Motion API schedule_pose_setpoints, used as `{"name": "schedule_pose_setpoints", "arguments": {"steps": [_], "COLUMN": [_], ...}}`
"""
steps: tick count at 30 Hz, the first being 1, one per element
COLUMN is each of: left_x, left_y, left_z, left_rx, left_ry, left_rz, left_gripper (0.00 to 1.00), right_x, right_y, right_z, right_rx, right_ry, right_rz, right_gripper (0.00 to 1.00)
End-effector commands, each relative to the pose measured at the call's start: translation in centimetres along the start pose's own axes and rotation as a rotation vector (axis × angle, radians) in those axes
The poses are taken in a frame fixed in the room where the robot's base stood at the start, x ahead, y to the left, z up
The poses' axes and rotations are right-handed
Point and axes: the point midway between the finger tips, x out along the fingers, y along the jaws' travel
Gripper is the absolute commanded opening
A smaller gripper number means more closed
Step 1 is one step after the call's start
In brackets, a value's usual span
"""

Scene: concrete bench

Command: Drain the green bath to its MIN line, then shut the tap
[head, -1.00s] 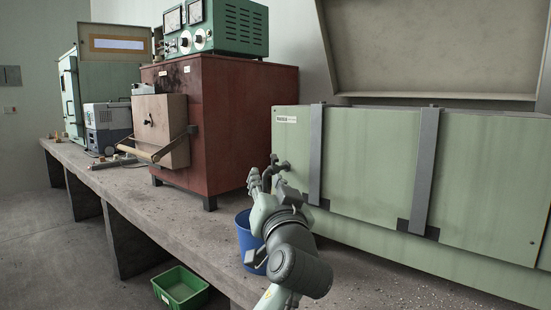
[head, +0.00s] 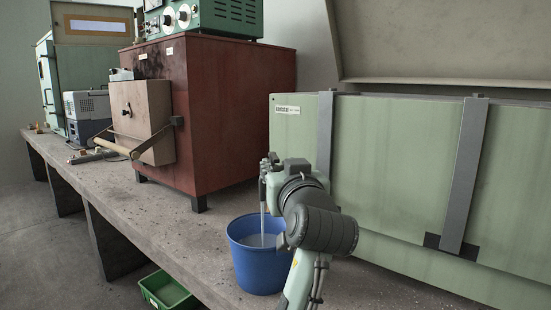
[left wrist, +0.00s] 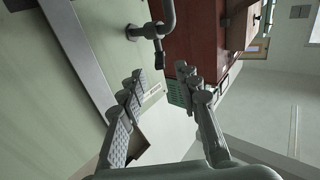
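The green bath (head: 400,150) stands at the right of the bench in the head view, with dark vertical straps on its front. Its MIN line is not visible. The tap's bent metal pipe (left wrist: 166,18) shows in the left wrist view; in the head view my gripper largely hides the tap. A thin stream of water (head: 262,222) falls into a blue bucket (head: 262,270), which holds some liquid. My left gripper (head: 268,168) is at the tap. In the left wrist view its fingers (left wrist: 158,82) are spread apart with nothing between them. My right gripper is not in view.
A red cabinet (head: 235,120) with a small wooden box on its front stands left of the bath. A raised lid (head: 440,45) is behind the bath. A green crate (head: 168,290) sits below the bench.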

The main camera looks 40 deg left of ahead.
Motion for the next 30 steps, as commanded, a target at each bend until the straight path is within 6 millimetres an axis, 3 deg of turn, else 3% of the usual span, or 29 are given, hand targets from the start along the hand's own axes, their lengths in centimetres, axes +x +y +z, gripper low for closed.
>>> {"name": "schedule_pose_setpoints", "arguments": {"steps": [3,9,20,27,30], "left_x": [2.1,4.5,5.1,5.1,5.1], "left_y": [-0.1,0.0,0.0,0.0,0.0], "left_z": [-0.2,-0.1,0.0,0.0,0.0], "left_rx": [0.003,0.003,0.001,0.001,0.001], "left_ry": [0.003,0.002,0.001,0.001,0.001], "left_rz": [-0.003,-0.002,0.0,0.0,0.0], "left_gripper": [0.33,0.33,0.33,0.03,0.0], "right_x": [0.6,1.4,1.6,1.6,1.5], "right_y": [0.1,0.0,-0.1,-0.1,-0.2], "right_z": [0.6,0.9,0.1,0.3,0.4], "right_rx": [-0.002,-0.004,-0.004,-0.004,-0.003], "right_ry": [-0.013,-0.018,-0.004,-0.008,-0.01], "right_rz": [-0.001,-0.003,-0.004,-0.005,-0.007], "right_gripper": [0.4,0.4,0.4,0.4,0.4]}}
